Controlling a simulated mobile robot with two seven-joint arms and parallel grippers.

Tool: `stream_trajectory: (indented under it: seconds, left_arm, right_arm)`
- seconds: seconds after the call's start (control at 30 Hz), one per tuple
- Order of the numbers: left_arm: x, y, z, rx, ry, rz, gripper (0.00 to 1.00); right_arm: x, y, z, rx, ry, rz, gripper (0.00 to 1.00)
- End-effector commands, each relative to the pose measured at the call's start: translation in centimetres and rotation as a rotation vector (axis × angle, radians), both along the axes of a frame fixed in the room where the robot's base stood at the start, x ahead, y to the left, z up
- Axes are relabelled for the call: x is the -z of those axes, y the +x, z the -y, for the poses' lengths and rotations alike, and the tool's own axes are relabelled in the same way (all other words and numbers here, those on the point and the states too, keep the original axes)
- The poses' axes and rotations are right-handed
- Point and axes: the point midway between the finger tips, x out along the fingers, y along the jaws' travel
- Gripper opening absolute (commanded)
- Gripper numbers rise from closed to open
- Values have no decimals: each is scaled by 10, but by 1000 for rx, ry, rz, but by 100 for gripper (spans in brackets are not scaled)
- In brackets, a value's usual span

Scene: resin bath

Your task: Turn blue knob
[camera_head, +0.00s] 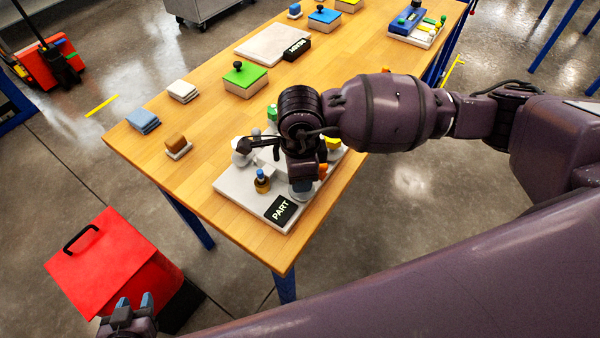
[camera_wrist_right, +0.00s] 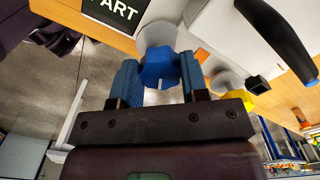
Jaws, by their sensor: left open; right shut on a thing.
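The blue knob (camera_wrist_right: 160,68) shows in the right wrist view, on a pale round base at the edge of the white board (camera_head: 236,196) labelled PART. My right gripper (camera_wrist_right: 158,82) has its two blue fingers on either side of the knob, shut on it. In the head view my right gripper (camera_head: 302,186) is over the board's right part, and my wrist hides most of the knob. My left gripper (camera_head: 134,303) is open and empty at the lower left, in front of the red box.
The PART label (camera_head: 281,208) and a small blue-topped brass fitting (camera_head: 262,182) are close to my right gripper. A red box (camera_head: 112,262) stands on the floor at lower left. A green-lidded box (camera_head: 245,79) and sponges (camera_head: 143,121) are farther along the wooden table (camera_head: 150,160).

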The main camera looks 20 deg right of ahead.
Motion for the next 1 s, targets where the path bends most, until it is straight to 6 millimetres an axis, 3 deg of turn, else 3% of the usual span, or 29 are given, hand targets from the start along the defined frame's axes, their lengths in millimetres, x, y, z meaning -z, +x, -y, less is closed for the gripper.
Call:
stream_trajectory:
  seconds: [0.6,1.0]
  left_arm:
    - [-2,-2,-1,-1,1,-4,40]
    - [-10,3,0,2,1,6,40]
  right_arm:
    - [-1,2,1,583,-1,1,17]
    - [0,2,2,869,-1,-1,17]
